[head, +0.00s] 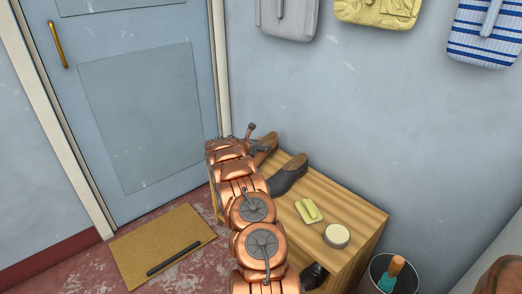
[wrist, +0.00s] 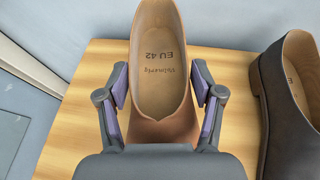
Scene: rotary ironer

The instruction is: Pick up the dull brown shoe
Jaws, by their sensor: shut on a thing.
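The dull brown shoe (wrist: 160,55) stands in the middle of the wrist view, its opening toward me and "EU 42" printed on its insole. My gripper (wrist: 161,88) is shut on it, with one finger pad on each side. In the head view the brown shoe (head: 270,142) shows at the far end of the wooden bench, partly hidden by my gripper. I cannot tell whether its sole touches the bench top.
The wooden bench (head: 345,208) also holds a yellow-green block (head: 308,210) and a round tin (head: 337,235). A bin (head: 376,276) with a brush stands at its right. A mat (head: 140,248) with a dark bar lies by the door (head: 140,90).

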